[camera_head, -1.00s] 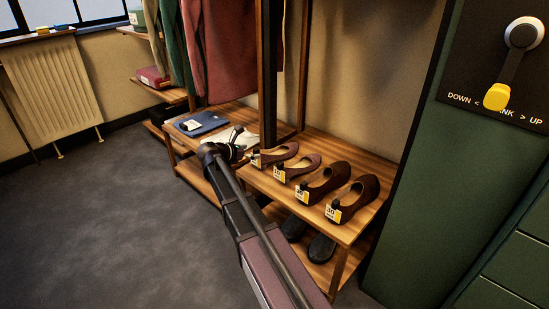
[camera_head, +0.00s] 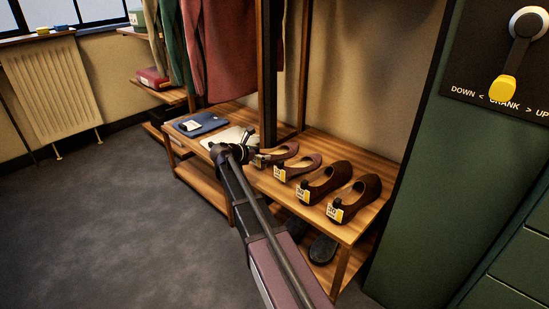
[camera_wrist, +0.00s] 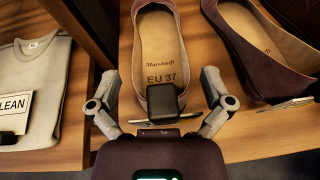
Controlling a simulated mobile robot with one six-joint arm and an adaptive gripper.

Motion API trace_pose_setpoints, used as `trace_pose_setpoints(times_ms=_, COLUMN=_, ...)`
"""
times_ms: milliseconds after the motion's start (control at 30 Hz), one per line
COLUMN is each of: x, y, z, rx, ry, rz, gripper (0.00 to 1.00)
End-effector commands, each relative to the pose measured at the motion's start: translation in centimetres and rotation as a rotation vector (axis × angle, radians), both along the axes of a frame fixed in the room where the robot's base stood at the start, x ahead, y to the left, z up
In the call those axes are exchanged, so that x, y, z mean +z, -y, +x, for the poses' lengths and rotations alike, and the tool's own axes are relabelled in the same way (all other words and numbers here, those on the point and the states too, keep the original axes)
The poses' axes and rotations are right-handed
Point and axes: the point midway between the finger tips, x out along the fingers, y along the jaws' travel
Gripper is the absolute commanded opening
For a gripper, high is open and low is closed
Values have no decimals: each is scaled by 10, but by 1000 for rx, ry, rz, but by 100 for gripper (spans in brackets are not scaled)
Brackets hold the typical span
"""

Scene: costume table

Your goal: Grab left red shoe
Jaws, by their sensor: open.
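The left red shoe (camera_head: 279,153), a dull reddish flat with a tan insole, stands at the left end of the row on the wooden bench. In the wrist view the shoe (camera_wrist: 160,45) is straight ahead, with "EU 37" on its insole. My gripper (camera_wrist: 161,78) is open, with one finger on each side of the shoe's heel end. A dark block in front hides part of the heel.
The matching red shoe (camera_head: 298,167) is close on the right. Two darker brown shoes (camera_head: 325,183) stand further right. A pale folded shirt (camera_wrist: 35,85) with a "CLEAN" card lies left. A wooden upright (camera_head: 268,80) rises behind. Dark shoes (camera_head: 322,249) sit on the lower shelf.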

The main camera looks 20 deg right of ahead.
Motion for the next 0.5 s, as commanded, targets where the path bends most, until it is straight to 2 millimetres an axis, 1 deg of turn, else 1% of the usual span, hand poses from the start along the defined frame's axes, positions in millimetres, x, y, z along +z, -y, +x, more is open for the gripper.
trace_pose_setpoints(times_ms=500, x=0, y=0, z=0, rx=0, ry=0, rz=0, gripper=100)
